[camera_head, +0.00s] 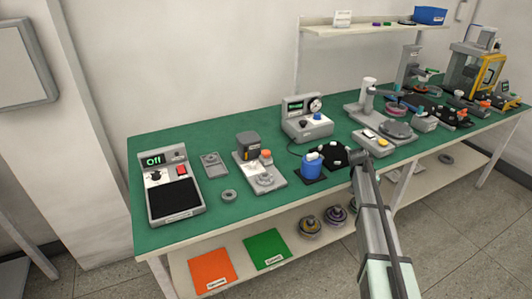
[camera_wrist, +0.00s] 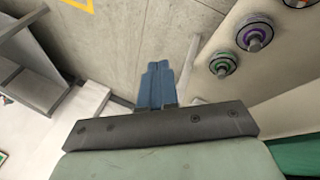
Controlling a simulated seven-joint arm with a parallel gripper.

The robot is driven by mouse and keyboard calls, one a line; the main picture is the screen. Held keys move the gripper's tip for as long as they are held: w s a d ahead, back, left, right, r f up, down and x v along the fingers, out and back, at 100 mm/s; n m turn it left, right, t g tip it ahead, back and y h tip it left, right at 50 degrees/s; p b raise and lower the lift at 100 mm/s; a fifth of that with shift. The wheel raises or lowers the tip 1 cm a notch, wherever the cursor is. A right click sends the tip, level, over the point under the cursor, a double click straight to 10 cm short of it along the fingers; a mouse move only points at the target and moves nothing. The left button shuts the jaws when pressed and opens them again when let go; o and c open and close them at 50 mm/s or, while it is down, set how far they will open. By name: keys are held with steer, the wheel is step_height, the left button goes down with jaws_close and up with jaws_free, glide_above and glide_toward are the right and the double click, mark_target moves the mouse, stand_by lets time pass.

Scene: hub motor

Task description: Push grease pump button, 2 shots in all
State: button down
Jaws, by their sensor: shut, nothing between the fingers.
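My gripper (camera_wrist: 158,66) shows in the wrist view with its two blue fingers together and nothing between them. Bare floor lies beyond the fingertips. In the head view my arm rises from the bottom right to the bench's front edge, and the fingers cannot be made out. No grease pump is labelled legibly. A blue container with a white top (camera_head: 313,165) stands on a black pad at mid-bench. A grey fixture with an orange knob or button (camera_head: 265,156) stands left of it. I cannot tell which is the pump. My gripper touches neither.
The green bench (camera_head: 215,212) carries a display unit reading "Off" (camera_head: 168,185), a gauge box (camera_head: 306,118) and several fixtures at right. The lower shelf holds an orange sheet (camera_head: 211,266), a green sheet (camera_head: 266,249) and round motors (camera_head: 309,225), also in the wrist view (camera_wrist: 255,35).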

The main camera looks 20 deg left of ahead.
steer(key=w+a+r+t, duration=0.1)
steer(key=w+a+r, duration=0.25)
steer(key=r, duration=0.35)
steer(key=w+a+r+t, duration=0.1)
steer(key=w+a+r, duration=0.1)
steer(key=w+r, duration=0.35)
step_height(320, 180, up, 12)
steer(key=n+t, duration=0.5)
steer(key=n, duration=0.1)
glide_above(264, 152)
steer(key=shift+s, duration=0.2)
steer(key=shift+f, duration=4.35)
steer(key=shift+f, duration=0.25)
steer(key=shift+f, duration=0.2)
